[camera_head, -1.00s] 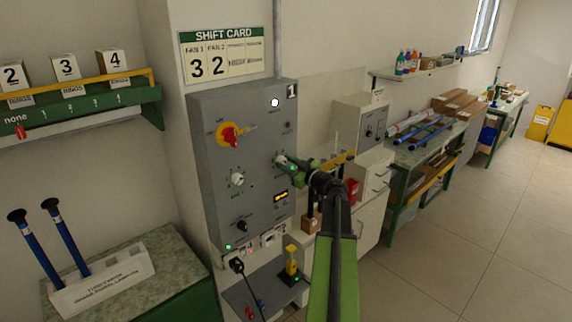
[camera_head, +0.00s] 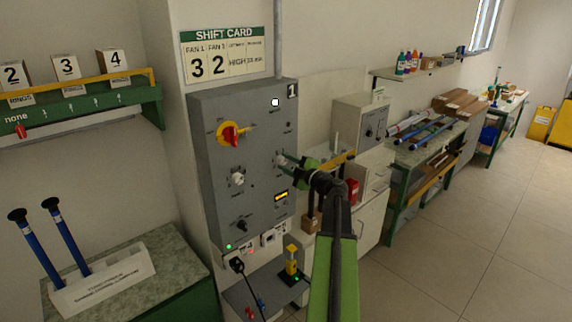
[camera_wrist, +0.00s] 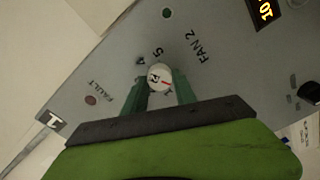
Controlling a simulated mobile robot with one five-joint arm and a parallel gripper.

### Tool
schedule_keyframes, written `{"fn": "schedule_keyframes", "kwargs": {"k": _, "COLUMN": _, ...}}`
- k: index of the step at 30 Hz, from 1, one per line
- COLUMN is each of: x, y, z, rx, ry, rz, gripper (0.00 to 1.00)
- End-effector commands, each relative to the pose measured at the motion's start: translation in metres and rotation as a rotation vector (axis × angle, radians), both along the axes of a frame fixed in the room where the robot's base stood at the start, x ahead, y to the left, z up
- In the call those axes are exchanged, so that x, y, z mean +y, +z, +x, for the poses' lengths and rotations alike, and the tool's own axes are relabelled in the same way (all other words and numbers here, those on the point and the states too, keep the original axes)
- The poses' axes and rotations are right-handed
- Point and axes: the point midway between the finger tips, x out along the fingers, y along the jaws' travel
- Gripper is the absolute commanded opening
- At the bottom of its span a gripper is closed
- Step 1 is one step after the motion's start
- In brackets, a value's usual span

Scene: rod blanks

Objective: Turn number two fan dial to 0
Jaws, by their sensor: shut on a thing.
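My gripper (camera_wrist: 159,88) is shut on the dial, one green finger on each side. In the head view my gripper (camera_head: 284,160) reaches the panel's right side and covers most of the dial. Part of the dial's scale is hidden by my fingers.
A red and yellow rotary switch (camera_head: 232,135), a white dial (camera_head: 237,178) and a black knob (camera_head: 241,226) are on the same panel. A shift card (camera_head: 222,56) above reads 3 and 2 for the fans. Benches stand at right, with open floor beside them.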

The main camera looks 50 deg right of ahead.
Motion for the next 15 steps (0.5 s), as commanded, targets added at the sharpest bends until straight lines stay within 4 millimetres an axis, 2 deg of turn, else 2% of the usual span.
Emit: {"fn": "schedule_keyframes", "kwargs": {"k": 15, "x": 0.0007, "y": -0.0015, "z": -0.0003, "rx": 0.011, "ry": 0.002, "rz": -0.104, "gripper": 0.00}}
